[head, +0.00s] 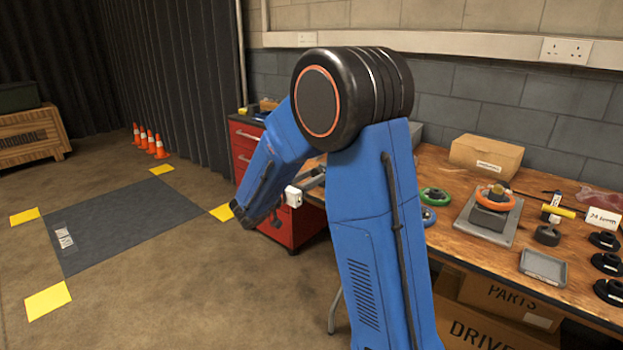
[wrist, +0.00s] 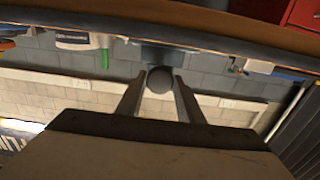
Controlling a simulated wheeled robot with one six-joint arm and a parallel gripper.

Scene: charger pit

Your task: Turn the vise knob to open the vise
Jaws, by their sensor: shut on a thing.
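In the wrist view, my gripper (wrist: 161,75) has its two dark fingers on either side of a round dark grey knob (wrist: 160,82), and is shut on it. A blue-grey block (wrist: 168,55), apparently the vise body, is just beyond the knob at the bench edge. In the head view, my blue arm reaches toward the left end of the bench and hides most of the vise and the knob. A small white part and grey metal show beside the arm there; I cannot tell clearly which is gripper and which is vise.
The wooden workbench (head: 455,235) holds an orange ring on a grey plate (head: 470,230), green and blue rings, a cardboard box (head: 486,155), a grey tray (head: 543,267) and black parts. A red drawer cabinet (head: 245,150) stands behind the arm. The floor at left is open around a dark mat (head: 120,232).

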